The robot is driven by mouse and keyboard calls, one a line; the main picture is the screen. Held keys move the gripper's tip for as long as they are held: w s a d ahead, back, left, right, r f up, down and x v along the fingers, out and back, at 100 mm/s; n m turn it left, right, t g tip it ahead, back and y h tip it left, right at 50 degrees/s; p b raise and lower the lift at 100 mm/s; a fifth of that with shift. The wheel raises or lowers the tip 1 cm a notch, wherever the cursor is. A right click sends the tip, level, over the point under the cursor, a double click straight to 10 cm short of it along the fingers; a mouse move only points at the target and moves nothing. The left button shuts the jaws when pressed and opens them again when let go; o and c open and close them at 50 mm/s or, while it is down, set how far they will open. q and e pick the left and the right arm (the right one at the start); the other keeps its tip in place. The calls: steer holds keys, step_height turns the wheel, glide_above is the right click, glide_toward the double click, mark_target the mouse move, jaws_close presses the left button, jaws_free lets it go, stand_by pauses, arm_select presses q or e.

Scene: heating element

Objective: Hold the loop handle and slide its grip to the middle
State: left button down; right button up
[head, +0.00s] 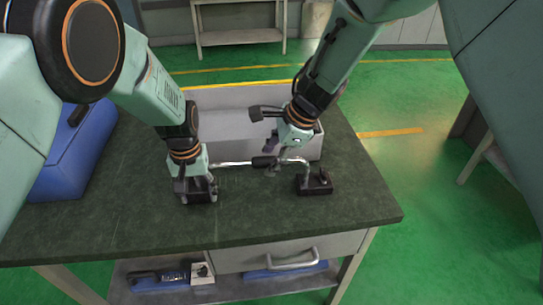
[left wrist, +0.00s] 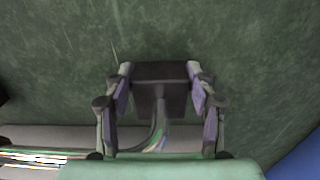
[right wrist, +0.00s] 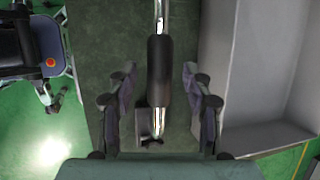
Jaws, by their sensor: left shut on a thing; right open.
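The loop handle is a chrome bar (head: 232,164) bent down at its ends into two black bases. Its black cylindrical grip (head: 263,162) sits on the bar, somewhat nearer the right base (head: 314,183). My left gripper (head: 196,180) is shut on the left base (head: 197,197); in the left wrist view this dark block (left wrist: 160,88) lies between the fingers. My right gripper (head: 267,132) is open above the bar. In the right wrist view the grip (right wrist: 159,72) lies between the spread fingers (right wrist: 159,77), with a visible gap on both sides.
The handle stands on a dark green worktop (head: 120,215). An open grey bin (head: 225,97) stands right behind it. A blue case (head: 75,150) is at the left. A drawer (head: 290,257) is under the front edge. The worktop's front and right side are clear.

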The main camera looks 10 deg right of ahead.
steer(key=shift+a+f, duration=0.1)
steer(key=shift+f, duration=0.05)
jaws_close()
stand_by(0.5)
